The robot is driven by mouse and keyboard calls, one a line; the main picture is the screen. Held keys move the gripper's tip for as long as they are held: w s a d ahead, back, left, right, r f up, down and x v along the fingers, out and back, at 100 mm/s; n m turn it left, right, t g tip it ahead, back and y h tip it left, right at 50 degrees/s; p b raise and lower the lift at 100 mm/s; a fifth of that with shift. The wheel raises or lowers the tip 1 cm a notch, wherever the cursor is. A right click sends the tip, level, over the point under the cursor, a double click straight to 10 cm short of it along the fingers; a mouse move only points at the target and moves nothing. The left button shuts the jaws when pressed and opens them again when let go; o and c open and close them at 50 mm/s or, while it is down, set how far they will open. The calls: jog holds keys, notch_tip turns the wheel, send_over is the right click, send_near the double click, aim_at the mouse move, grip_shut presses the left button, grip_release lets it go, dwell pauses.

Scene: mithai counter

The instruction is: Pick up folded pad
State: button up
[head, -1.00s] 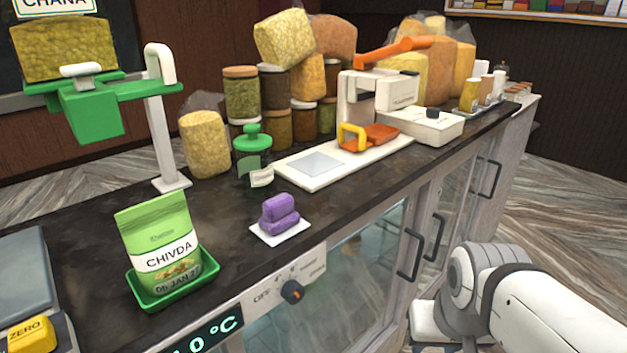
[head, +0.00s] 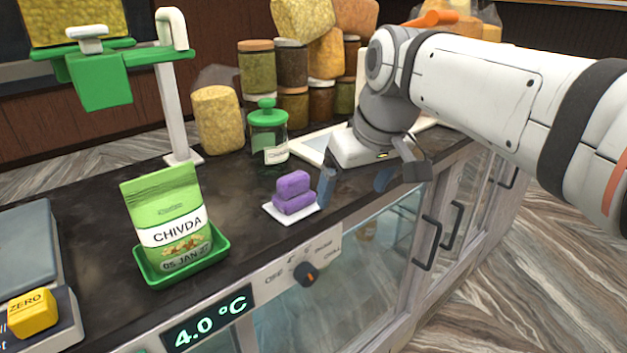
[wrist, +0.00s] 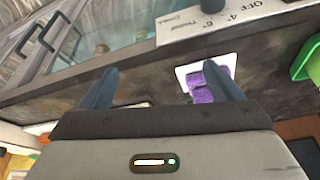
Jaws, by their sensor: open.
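The folded pad (head: 293,192) is purple and lies in two stacked layers on a small white square tile (head: 283,213) near the counter's front edge. My gripper (head: 352,180) is open and empty, just right of the pad and apart from it in the head view. In the wrist view, the two blue-grey fingers of my gripper (wrist: 163,88) are spread wide. The pad (wrist: 200,88) shows there beyond the right finger, which hides part of it; the tile (wrist: 183,77) shows around it.
A green tray (head: 226,245) holding a CHIVDA packet (head: 168,215) stands left of the pad. A green-lidded jar (head: 267,135) stands behind it. A control dial (head: 306,274) is on the counter front below. Bare dark counter lies between tray and tile.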

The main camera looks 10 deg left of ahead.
aim_at(293, 175)
jog(key=a+r+n, duration=0.1)
jog(key=a, duration=0.1)
jog(key=a+r, duration=0.2)
jog(key=a, duration=0.1)
jog(key=a+r+n, duration=0.1)
jog(key=a, duration=0.2)
jog(key=shift+w+r+n+y+b, duration=0.25)
jog(key=shift+n+y+b, duration=0.05)
jog(key=shift+y, duration=0.1)
jog(key=shift+a+r, duration=0.1)
jog(key=shift+a, duration=0.25)
jog(key=shift+a+f, duration=0.2)
jog(key=shift+f, duration=0.05)
jog(key=x, duration=0.7)
jog(key=shift+d, duration=0.15)
jog(key=shift+r, duration=0.1)
jog(key=shift+c, duration=0.5)
jog(key=c, duration=1)
jog(key=shift+o, duration=0.2)
jog(key=shift+r, duration=0.15)
notch_tip(293, 175, up, 10)
jog(key=shift+f+p, duration=0.15)
jog(key=shift+p, duration=0.3)
